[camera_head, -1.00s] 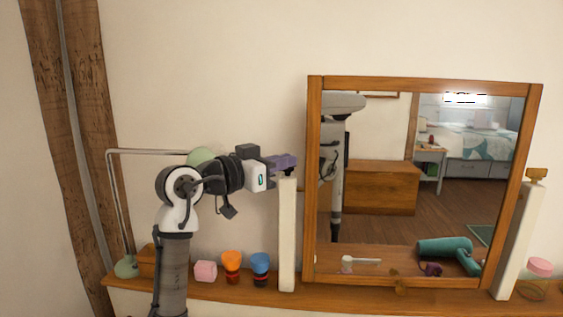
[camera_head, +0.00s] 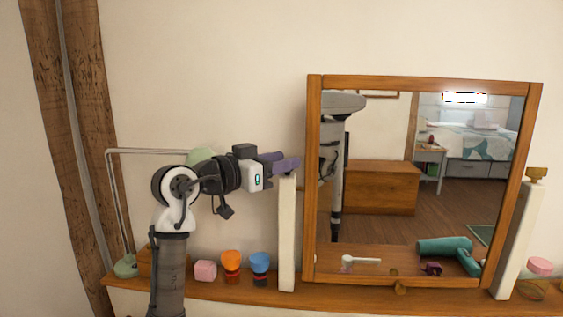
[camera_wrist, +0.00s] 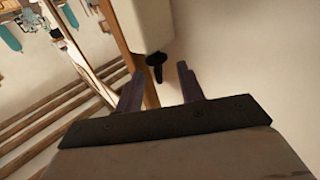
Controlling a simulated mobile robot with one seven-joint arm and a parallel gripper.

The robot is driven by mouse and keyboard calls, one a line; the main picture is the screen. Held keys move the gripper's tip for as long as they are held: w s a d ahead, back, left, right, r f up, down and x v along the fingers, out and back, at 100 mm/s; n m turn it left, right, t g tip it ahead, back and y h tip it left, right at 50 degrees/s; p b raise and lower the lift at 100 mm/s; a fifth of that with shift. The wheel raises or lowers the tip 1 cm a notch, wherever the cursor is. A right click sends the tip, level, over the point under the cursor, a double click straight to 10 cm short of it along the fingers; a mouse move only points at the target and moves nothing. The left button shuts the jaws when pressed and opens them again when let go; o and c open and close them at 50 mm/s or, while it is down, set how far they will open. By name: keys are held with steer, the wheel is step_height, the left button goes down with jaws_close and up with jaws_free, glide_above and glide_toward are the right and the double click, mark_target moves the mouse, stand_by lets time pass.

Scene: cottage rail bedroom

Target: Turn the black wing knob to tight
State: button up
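The black wing knob (camera_wrist: 155,60) shows in the wrist view, against the end of the cream post (camera_wrist: 140,22). It lies ahead of my gripper (camera_wrist: 160,82), between the lines of its two purple fingers and a little beyond their tips. In the head view my gripper (camera_head: 288,163) is at the top of the left cream post (camera_head: 287,235), beside the mirror frame. The knob cannot be made out in the head view; the fingers and post cover that spot.
The wood-framed mirror (camera_head: 313,180) stands just right of the post. On the shelf (camera_head: 215,288) below are a pink block (camera_head: 205,271), an orange-topped item (camera_head: 231,262) and a blue-topped item (camera_head: 260,264). A green lamp (camera_head: 200,156) stands behind my arm. The wall above is clear.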

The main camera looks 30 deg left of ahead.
steer(key=b+v, duration=0.3)
steer(key=v, duration=1)
steer(key=shift+a, duration=0.15)
steer(key=shift+s, duration=0.1)
